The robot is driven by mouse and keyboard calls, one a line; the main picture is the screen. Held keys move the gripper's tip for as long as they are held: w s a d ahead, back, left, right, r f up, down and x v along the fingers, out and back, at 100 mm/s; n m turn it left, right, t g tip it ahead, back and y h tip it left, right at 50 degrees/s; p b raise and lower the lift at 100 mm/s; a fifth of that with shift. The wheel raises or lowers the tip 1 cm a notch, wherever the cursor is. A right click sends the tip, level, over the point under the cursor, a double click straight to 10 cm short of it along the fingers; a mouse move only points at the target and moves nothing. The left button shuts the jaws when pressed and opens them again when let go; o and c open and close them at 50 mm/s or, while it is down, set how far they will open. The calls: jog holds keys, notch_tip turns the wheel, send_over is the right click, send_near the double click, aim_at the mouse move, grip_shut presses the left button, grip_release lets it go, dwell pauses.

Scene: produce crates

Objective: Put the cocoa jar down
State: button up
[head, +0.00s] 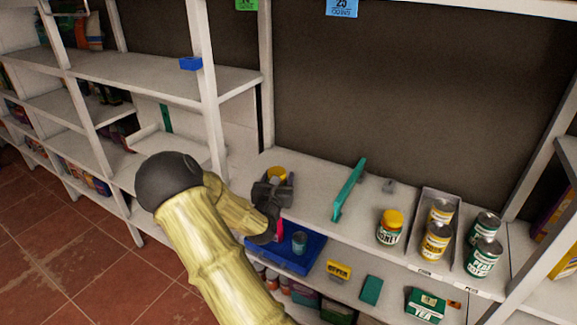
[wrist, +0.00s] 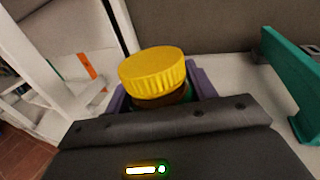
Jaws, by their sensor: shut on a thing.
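The cocoa jar, with a ridged yellow lid (wrist: 153,72) and a dark brown body below it, is between the jaws of my gripper (wrist: 160,98). In the head view its yellow lid (head: 277,173) shows just behind my dark gripper (head: 272,192), at the left end of the middle shelf. My gripper is shut on the jar. The jar looks upright or slightly tilted. Its lower part is hidden by the gripper, so I cannot tell whether its base touches the shelf.
A teal divider (head: 348,190) stands on the shelf (head: 315,185) right of my gripper. Further right are a honey jar (head: 390,228) with a yellow lid and several cans (head: 437,241). Shelf space between gripper and divider is clear.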

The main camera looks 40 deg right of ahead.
jog(key=s+a+f+n+t+y, duration=0.1)
jog(key=a+f+n+t+y, duration=0.2)
jog(key=a+f, duration=0.8)
jog(key=s+a+f+n+t+y, duration=0.1)
jog(key=a+f+n+t+y, duration=0.2)
jog(key=a, duration=1.5)
jog(key=shift+a+f+n+y, duration=0.2)
jog(key=shift+f+n+y, duration=1.7)
jog(key=shift+f+y, duration=2.2)
jog(key=shift+s+f+h, duration=0.1)
jog(key=shift+f+h, duration=0.15)
jog(key=shift+h, duration=0.05)
